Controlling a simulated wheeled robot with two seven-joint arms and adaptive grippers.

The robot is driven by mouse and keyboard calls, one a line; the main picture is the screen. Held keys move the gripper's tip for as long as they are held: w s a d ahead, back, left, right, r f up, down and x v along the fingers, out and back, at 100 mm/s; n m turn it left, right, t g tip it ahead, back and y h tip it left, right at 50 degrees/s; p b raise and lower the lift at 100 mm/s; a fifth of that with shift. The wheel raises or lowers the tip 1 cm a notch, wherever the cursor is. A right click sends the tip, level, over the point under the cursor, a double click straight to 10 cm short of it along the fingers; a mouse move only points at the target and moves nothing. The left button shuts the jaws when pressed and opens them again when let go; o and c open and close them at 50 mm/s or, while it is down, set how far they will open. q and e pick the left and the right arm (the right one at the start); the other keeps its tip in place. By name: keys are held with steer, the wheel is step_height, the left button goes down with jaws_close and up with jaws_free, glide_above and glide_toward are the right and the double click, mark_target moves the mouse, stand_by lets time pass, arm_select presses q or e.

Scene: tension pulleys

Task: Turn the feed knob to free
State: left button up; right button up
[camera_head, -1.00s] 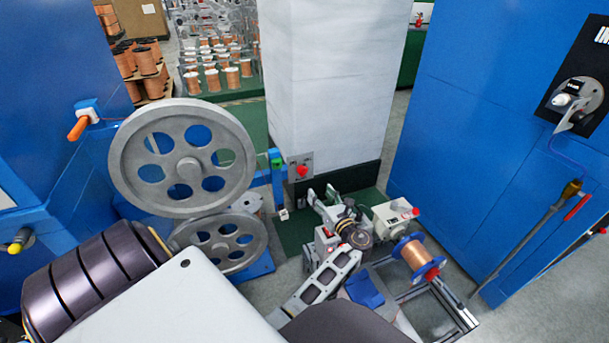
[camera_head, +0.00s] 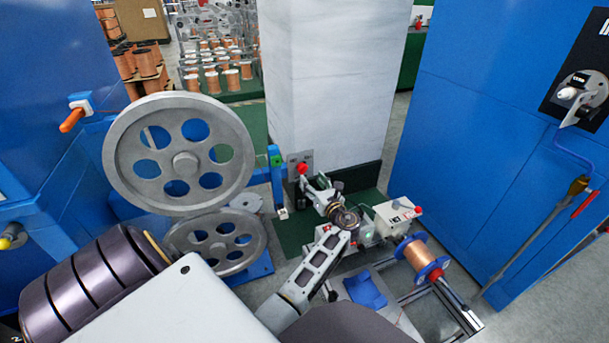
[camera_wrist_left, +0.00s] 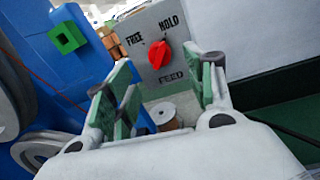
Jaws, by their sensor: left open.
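The red feed knob (camera_head: 303,168) is on a grey plate low at the left edge of the white pillar. The knob seems tilted towards HOLD, away from FREE. My left gripper (camera_head: 311,187) is just in front of and below the plate. In the left wrist view, this gripper (camera_wrist_left: 166,78) is open and empty, its green-padded fingers on either side of the knob in the picture, seemingly short of it. My right gripper is not in view.
Two grey pulley wheels (camera_head: 178,190) stand left of the plate, beside a blue post with a green block (camera_wrist_left: 66,37). The white pillar (camera_head: 325,80) rises behind.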

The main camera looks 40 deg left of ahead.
mark_target(305, 171)
arm_select(q)
steer(key=shift+b+x, duration=1.85)
steer(key=shift+x, duration=1.8)
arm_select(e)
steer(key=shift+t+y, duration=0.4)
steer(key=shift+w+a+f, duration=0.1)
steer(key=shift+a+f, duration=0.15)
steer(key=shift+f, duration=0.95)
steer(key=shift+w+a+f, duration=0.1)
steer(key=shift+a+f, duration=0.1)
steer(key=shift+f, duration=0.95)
arm_select(q)
steer(key=c, duration=1)
